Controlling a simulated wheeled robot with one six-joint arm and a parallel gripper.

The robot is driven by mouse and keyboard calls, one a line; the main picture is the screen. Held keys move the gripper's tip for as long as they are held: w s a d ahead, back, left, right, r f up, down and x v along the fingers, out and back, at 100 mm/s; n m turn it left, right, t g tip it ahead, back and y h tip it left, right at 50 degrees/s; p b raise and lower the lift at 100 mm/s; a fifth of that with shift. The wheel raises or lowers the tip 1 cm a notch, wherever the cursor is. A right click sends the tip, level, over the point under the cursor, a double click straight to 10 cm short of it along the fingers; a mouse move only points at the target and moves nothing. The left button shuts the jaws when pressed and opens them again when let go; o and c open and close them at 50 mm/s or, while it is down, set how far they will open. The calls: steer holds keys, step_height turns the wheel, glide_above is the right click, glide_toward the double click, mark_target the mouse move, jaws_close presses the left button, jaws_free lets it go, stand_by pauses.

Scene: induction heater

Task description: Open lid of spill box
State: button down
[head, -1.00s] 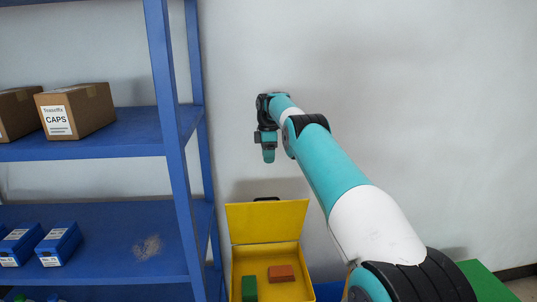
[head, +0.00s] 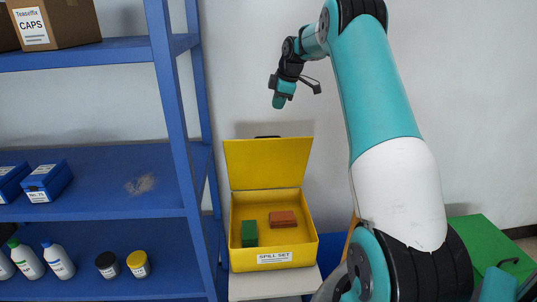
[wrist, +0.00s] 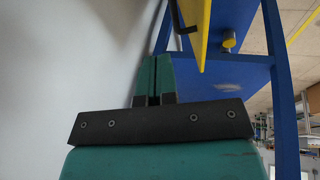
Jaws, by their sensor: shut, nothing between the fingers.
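The yellow spill box (head: 303,258) stands on a light-coloured support right of the blue shelf, with a "SPILL SET" label on its front. Its lid (head: 268,163) is up, standing open at the back near the wall, with a dark handle on its top edge. Inside lie a green block (head: 249,233) and a reddish-brown block (head: 283,219). My gripper (head: 279,101) is shut and empty, above the lid and clear of it. In the wrist view, my gripper's closed fingers (wrist: 153,78) show beside the yellow lid edge (wrist: 202,30) and its dark handle.
The blue shelf (head: 170,95) on the left holds a cardboard CAPS box (head: 55,22), blue bins (head: 48,181) and several bottles and jars (head: 58,262). A green box (head: 480,240) stands at the right. The white wall is close behind the spill box.

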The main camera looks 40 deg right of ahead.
steer(key=s+a+f+t+b, duration=0.2)
steer(key=s+a+f+b, duration=0.1)
steer(key=s+b, duration=0.1)
steer(key=shift+m, duration=0.4)
steer(key=p+x, duration=0.2)
steer(key=x, duration=0.7)
steer(key=shift+w+f, duration=0.15)
steer(key=shift+w, duration=0.25)
steer(key=shift+a, duration=0.1)
